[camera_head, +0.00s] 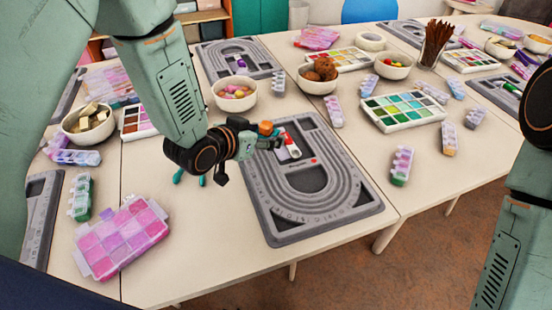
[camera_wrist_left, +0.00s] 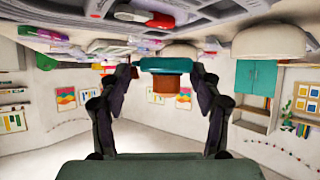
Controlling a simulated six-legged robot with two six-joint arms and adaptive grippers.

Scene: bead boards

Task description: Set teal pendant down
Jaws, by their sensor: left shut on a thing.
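The teal pendant (camera_wrist_left: 165,64) is between the fingertips of my left gripper (camera_wrist_left: 165,73) in the left wrist view. It looks like a teal disc with an orange-brown piece (camera_wrist_left: 180,86) against it. In the head view my left gripper (camera_head: 264,140) is over the left part of the near grey bead board (camera_head: 345,205), and the orange-brown piece (camera_head: 265,128) shows at its tip. The gripper hides most of the pendant there. I cannot tell whether the pendant touches the board. My right gripper is out of view.
A red-and-white item (camera_head: 289,146) lies on the board close to the gripper. A pink bead box (camera_head: 122,237) is at front left. A bowl of colored pieces (camera_head: 234,93) and a white palette (camera_head: 402,110) are farther back. Bare table shows left of the board.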

